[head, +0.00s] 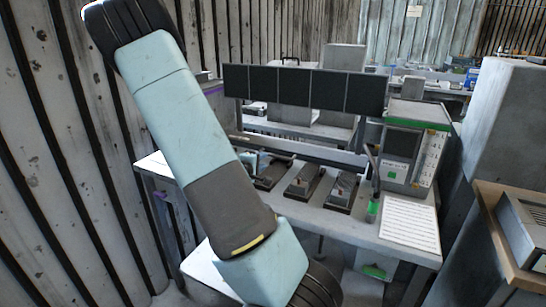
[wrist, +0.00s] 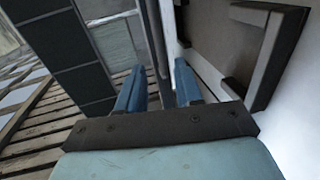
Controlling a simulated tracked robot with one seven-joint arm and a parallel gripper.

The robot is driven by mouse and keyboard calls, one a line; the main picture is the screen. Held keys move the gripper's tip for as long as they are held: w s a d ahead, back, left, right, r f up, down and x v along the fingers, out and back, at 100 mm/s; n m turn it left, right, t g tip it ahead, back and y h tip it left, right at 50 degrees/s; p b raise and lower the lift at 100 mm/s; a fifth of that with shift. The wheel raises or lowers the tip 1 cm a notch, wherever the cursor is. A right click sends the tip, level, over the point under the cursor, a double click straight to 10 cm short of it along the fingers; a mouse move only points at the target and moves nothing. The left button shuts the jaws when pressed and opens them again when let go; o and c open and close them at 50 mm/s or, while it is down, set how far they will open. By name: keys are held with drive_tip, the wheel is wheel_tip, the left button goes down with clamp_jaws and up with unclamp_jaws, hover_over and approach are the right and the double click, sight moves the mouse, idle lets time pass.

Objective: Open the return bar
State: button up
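I cannot tell for certain which part is the return bar. In the wrist view, a thin grey bar (wrist: 154,30) runs down the picture towards the gap between my fingers. My gripper (wrist: 159,72) has two blue fingers, which stand apart, one on each side of this gap. I see no contact between finger and bar, and the lower end of the bar is hard to make out. In the head view my own arm covers much of the bench's left side, and my gripper cannot be made out clearly there.
A white bench (head: 345,232) holds several dark trays with grey parts, such as one (head: 304,181) in the middle. A row of black panels (head: 305,88) stands above its back. A green-topped instrument (head: 404,152) and a white sheet (head: 410,222) are at the right. Corrugated wall (head: 75,150) is at left.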

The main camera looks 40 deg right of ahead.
sight(272, 156)
drive_tip(key=x, duration=0.9)
drive_tip(key=shift+d, duration=0.2)
clamp_jaws()
drive_tip(key=shift+w, duration=0.1)
idle(0.3)
